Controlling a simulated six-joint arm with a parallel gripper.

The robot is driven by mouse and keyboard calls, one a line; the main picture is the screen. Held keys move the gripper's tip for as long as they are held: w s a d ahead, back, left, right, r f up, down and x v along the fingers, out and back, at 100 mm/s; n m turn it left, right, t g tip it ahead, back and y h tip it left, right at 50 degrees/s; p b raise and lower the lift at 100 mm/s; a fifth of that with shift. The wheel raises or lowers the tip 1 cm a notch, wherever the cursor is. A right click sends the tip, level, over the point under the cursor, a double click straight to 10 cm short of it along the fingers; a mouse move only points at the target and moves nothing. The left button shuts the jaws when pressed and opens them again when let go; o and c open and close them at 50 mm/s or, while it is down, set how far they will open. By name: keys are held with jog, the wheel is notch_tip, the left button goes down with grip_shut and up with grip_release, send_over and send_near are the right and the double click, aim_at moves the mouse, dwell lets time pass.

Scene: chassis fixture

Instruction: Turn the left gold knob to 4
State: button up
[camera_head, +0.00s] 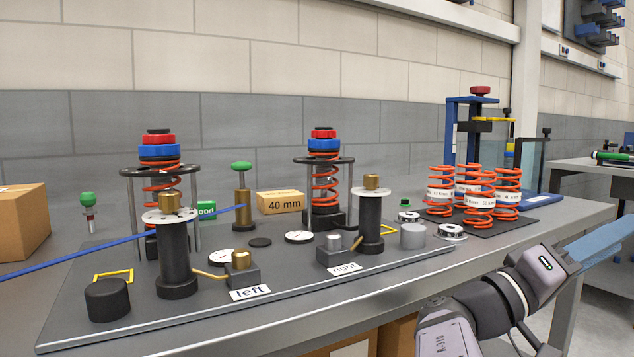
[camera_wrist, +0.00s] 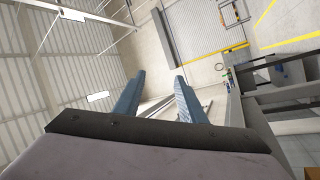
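On the left station, a gold knob (camera_head: 170,201) sits on a white dial disc (camera_head: 170,215) on top of a black cylinder. The dial's marks are too small to read. A second gold knob (camera_head: 240,259) stands on a small grey block beside the "left" label (camera_head: 249,293). My gripper (camera_wrist: 159,76) is open and empty, its two blue fingers apart in the wrist view. In the head view its blue finger (camera_head: 597,246) reaches the right edge, far from the left knobs, and no fingertip contact shows.
Red spring assemblies (camera_head: 161,165) stand behind. A blue strip (camera_head: 110,249) crosses the left side. Loose springs (camera_head: 480,200) stand at right.

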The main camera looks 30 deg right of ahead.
notch_tip(320, 180, up, 8)
jog(key=s+a+m+g+p, duration=0.1)
jog(key=m+g+p, duration=0.1)
jog(key=p, duration=0.2)
jog(key=w+n+t+y+p, duration=0.25)
jog(key=w+t+p, duration=0.2)
jog(key=p, duration=0.65)
notch_tip(320, 180, up, 9)
jog(key=n+t+y+p, duration=0.6)
jog(key=n+y+p, duration=1.2)
jog(key=p, duration=3.1)
send_over(170, 193)
jog(key=shift+w+d+f, duration=0.1)
jog(key=shift+f, duration=0.05)
jog(key=shift+f+b, duration=0.1)
jog(key=shift+b, duration=0.2)
jog(key=shift+f+p, duration=1)
jog(key=shift+f, duration=2.65)
